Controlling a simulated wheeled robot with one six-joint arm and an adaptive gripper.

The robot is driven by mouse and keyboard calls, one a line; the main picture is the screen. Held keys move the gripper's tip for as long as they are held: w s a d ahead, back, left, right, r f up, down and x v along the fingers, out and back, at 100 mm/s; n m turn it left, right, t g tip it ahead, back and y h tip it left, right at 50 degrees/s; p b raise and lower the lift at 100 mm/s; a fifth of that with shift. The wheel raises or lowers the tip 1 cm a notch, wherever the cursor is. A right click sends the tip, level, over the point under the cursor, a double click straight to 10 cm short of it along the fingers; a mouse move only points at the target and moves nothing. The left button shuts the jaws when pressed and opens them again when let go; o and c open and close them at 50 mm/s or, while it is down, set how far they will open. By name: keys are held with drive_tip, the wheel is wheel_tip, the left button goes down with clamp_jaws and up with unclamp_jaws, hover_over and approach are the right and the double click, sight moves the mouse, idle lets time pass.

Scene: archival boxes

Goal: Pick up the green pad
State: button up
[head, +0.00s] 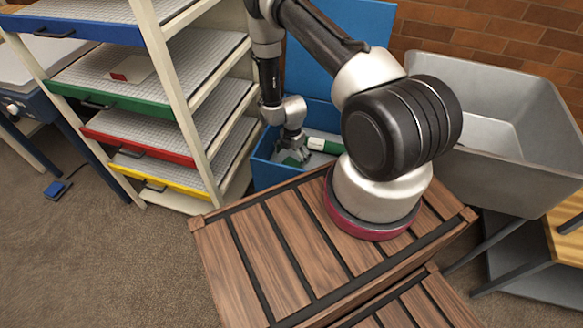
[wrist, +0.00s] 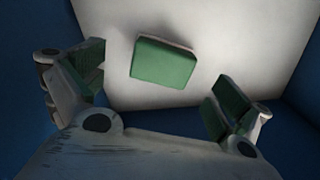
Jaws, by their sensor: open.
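The green pad (wrist: 163,62) is a small block with a green face and a paler side edge. In the wrist view it lies on the white floor of the blue box, ahead of my gripper (wrist: 158,85). My gripper is open, with one green-lined finger on each side of the picture and nothing between them. A gap shows between the pad and both fingers. In the head view my gripper (head: 293,156) reaches down into the blue box (head: 268,165). A green item with a white patch (head: 325,146) lies right of it there; I cannot tell if it is the same pad.
The box's blue lid (head: 345,50) stands raised behind. A drawer rack (head: 165,95) with blue, green, red and yellow fronts is close on the left. A grey metal sink (head: 500,130) is on the right. A slatted wooden top (head: 290,240) lies in front.

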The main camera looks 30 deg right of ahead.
sight(293, 163)
drive_tip(key=f, duration=0.5)
drive_tip(key=shift+s+f, duration=0.2)
drive_tip(key=shift+f, duration=0.05)
drive_tip(key=c, duration=1.2)
drive_tip(key=shift+r, duration=0.1)
drive_tip(key=shift+c, duration=0.2)
wheel_tip(293, 163, up, 10)
drive_tip(key=shift+f, duration=0.1)
